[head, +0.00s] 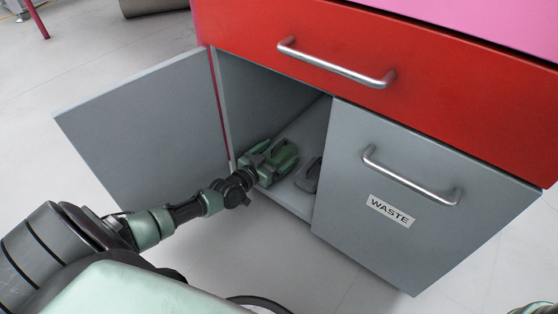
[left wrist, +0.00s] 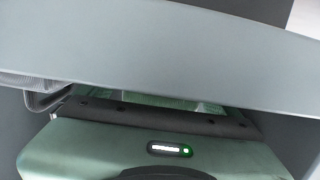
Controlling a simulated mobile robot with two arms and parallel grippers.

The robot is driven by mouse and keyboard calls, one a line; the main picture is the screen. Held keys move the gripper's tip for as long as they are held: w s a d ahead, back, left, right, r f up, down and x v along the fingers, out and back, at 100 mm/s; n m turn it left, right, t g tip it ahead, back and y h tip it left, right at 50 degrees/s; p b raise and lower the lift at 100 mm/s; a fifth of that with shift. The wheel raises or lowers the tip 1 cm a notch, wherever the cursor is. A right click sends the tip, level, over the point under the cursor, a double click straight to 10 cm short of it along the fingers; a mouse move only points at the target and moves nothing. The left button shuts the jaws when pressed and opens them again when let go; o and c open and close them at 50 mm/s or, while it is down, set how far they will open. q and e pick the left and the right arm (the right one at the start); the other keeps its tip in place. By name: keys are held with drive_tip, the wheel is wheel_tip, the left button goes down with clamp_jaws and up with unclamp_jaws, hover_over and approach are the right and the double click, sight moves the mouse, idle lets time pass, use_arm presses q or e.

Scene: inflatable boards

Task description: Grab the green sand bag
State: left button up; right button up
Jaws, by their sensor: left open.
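My left gripper (head: 270,163) reaches into the open grey cabinet, low and near its floor. Its jaws are open. A green shape that looks like the green sand bag (head: 285,155) is right at the jaws. Gripper and bag are close in colour, so I cannot tell whether they touch. In the left wrist view, a strip of green (left wrist: 150,101) shows beyond the gripper body, mostly hidden by a wide pale grey-green panel across the picture.
The cabinet's left door (head: 150,125) stands open. A dark grey object (head: 309,175) lies right of the gripper on the cabinet floor. The front marked WASTE (head: 390,211) bounds the opening on the right. A red drawer (head: 430,90) is above.

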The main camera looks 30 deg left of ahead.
use_arm(q)
drive_tip(key=shift+w, duration=0.25)
drive_tip(key=c, duration=1.8)
drive_tip(key=shift+r, duration=0.1)
clamp_jaws()
drive_tip(key=shift+r, duration=0.1)
